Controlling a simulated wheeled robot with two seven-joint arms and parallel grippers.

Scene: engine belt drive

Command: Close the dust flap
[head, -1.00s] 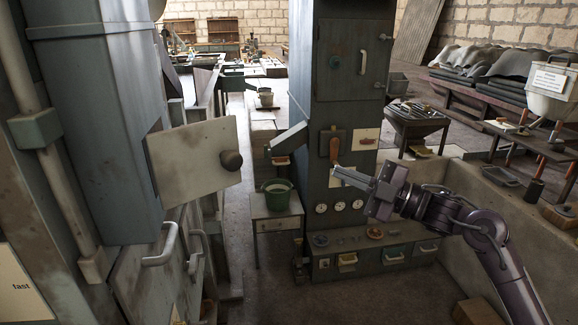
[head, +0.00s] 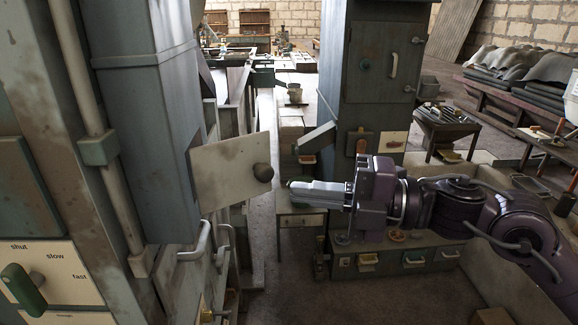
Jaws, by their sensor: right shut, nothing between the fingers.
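The dust flap (head: 222,170) is a pale, stained plate with a dark round knob (head: 263,172) near its right edge. It stands swung out from the blue-grey duct (head: 165,130) on the left, and a dark opening shows behind its hinge side. My right gripper (head: 292,186) is shut and empty. Its fingers point left, and the tips appear just right of the knob, with a small gap in the picture. I cannot tell the depth between them. My left gripper is not in view.
A panel with a green lever (head: 22,288) marked shut, slow and fast is at lower left. Grey handles (head: 197,245) stick out below the flap. A tall dark cabinet (head: 372,85) stands behind my right arm. Open floor (head: 285,290) lies at lower middle.

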